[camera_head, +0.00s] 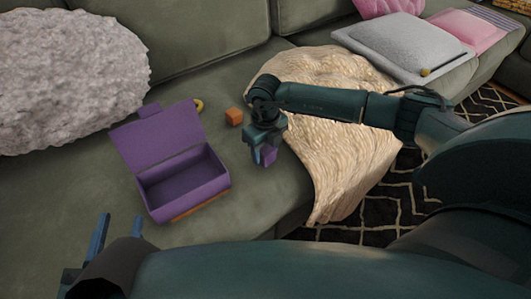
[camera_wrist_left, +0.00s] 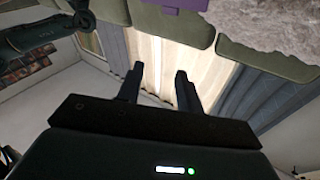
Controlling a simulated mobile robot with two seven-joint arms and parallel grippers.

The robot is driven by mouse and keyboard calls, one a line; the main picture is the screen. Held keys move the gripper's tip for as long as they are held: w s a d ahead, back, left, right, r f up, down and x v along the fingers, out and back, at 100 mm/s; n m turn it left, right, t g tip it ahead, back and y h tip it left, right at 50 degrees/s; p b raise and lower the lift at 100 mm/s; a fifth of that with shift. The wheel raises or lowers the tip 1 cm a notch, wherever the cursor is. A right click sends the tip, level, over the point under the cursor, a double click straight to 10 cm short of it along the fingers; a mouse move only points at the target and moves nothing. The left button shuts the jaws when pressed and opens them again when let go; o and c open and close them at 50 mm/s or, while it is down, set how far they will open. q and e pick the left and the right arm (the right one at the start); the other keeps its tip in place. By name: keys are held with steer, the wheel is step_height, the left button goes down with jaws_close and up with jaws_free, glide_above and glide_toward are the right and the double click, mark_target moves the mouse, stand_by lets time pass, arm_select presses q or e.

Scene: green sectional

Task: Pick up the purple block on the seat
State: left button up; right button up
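The purple block (camera_head: 268,155) is small and partly hidden by my right gripper (camera_head: 264,152), near the seat's front edge. The right gripper points down at the block, with its fingers right at it. I cannot tell whether they are closed on it, or whether the block touches the green seat (camera_head: 255,195). My left gripper (camera_head: 121,217) is at the lower left of the head view, away from the block. In the left wrist view its two fingers (camera_wrist_left: 156,75) stand apart with nothing between them.
An open purple box (camera_head: 185,183) with its lid raised stands left of the block. A cream blanket (camera_head: 335,160) drapes over the seat to the right. A fluffy grey cushion (camera_head: 65,80) is at the left.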

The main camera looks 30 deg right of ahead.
steer(key=c, duration=0.7)
steer(key=shift+o, duration=0.2)
